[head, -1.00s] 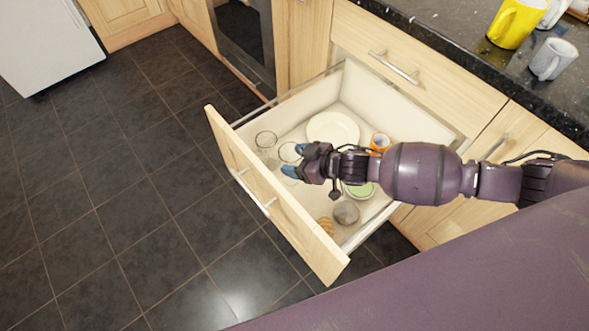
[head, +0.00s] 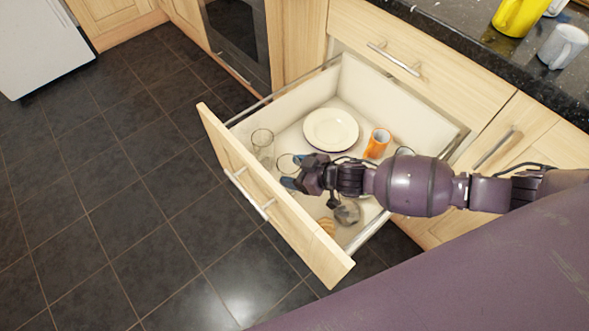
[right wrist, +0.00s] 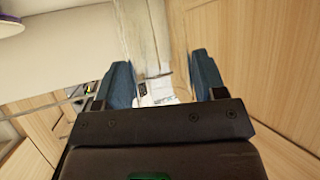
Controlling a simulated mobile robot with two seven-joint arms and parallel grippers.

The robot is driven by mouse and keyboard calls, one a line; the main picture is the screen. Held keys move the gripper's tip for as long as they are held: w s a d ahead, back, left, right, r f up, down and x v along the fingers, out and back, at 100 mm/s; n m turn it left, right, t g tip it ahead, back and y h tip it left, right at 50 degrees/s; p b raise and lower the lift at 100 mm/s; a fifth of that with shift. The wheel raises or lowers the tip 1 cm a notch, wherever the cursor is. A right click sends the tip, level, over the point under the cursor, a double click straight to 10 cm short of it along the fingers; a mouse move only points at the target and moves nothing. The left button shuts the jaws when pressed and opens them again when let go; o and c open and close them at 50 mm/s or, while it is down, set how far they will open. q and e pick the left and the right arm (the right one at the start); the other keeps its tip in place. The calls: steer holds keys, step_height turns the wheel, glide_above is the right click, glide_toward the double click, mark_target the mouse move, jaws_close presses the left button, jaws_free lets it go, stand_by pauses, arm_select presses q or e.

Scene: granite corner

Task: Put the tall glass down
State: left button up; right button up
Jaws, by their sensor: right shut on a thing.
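My right gripper (head: 289,172) is over the open drawer, near its front panel. It is shut on a clear tall glass (head: 287,162), whose rim shows between the fingers in the head view. In the right wrist view the two blue fingertips (right wrist: 163,82) stand apart with the clear glass (right wrist: 145,40) faintly visible between them. The lower part of the held glass is hidden by the gripper, so I cannot tell whether it touches the drawer floor. My left gripper is not in view.
The drawer (head: 285,140) also holds another clear glass (head: 262,147), a white plate (head: 331,130), an orange mug (head: 377,143) and a round glassy item (head: 347,212). A yellow mug (head: 517,15) and a pale mug (head: 563,46) stand on the dark counter (head: 470,45).

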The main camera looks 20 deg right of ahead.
steer(key=o, duration=1.1)
steer(key=shift+f, duration=0.1)
steer(key=shift+c, duration=0.2)
arm_select(q)
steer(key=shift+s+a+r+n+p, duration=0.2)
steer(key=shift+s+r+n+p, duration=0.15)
steer(key=shift+p, duration=0.85)
arm_select(e)
steer(key=v, duration=0.7)
steer(key=shift+s+r, duration=0.25)
steer(key=shift+r, duration=0.05)
steer(key=shift+d, duration=0.15)
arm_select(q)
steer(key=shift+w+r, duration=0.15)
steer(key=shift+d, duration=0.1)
